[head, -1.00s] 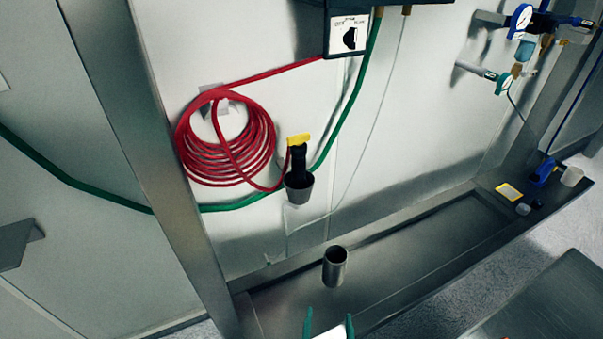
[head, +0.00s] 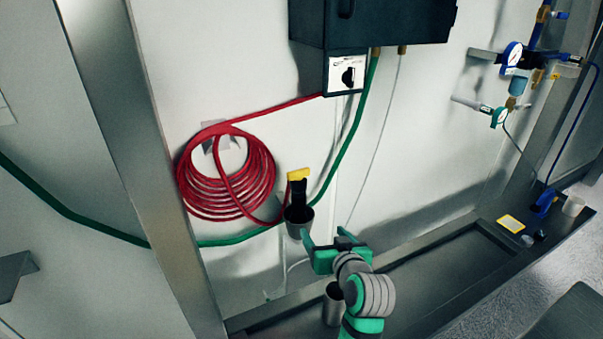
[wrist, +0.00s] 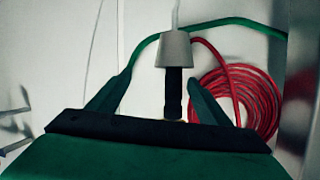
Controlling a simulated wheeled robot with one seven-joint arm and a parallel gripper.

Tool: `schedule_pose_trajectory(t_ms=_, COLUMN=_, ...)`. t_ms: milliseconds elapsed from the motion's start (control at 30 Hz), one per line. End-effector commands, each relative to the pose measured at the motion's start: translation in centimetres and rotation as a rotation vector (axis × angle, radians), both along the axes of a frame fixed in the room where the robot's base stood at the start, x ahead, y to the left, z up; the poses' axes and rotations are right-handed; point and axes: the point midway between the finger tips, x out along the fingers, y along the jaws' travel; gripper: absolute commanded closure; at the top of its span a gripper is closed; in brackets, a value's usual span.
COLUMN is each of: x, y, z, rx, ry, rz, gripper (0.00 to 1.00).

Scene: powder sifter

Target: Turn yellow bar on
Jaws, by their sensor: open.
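The yellow bar (head: 299,174) tops a black handle (head: 300,190) that stands upright in a grey cup (head: 299,216) on the wall. My gripper (head: 323,234) is open and empty, just below and right of the cup in the head view. In the wrist view, which is upside down, the grey cup (wrist: 173,49) and black handle (wrist: 173,93) show between the two open fingers (wrist: 160,75). No contact with the handle is visible. The yellow bar is mostly hidden behind my gripper body there.
A coiled red hose (head: 228,180) hangs left of the handle. A green hose (head: 352,130) runs behind it. A dark box with a switch (head: 347,75) is above. A metal cup (head: 333,305) stands on the steel ledge (head: 440,265) below.

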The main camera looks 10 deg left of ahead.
Motion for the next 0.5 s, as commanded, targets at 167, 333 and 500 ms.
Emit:
schedule_pose_trajectory(t_ms=167, x=1.5, y=0.9, z=6.6, rx=-0.035, ry=-0.018, rz=0.086, gripper=0.28)
schedule_pose_trajectory(t_ms=333, x=1.8, y=1.5, z=12.2, rx=-0.078, ry=-0.029, rz=0.165, gripper=0.28)
schedule_pose_trajectory(t_ms=500, x=1.5, y=1.9, z=15.7, rx=-0.112, ry=-0.035, rz=0.217, gripper=0.28)
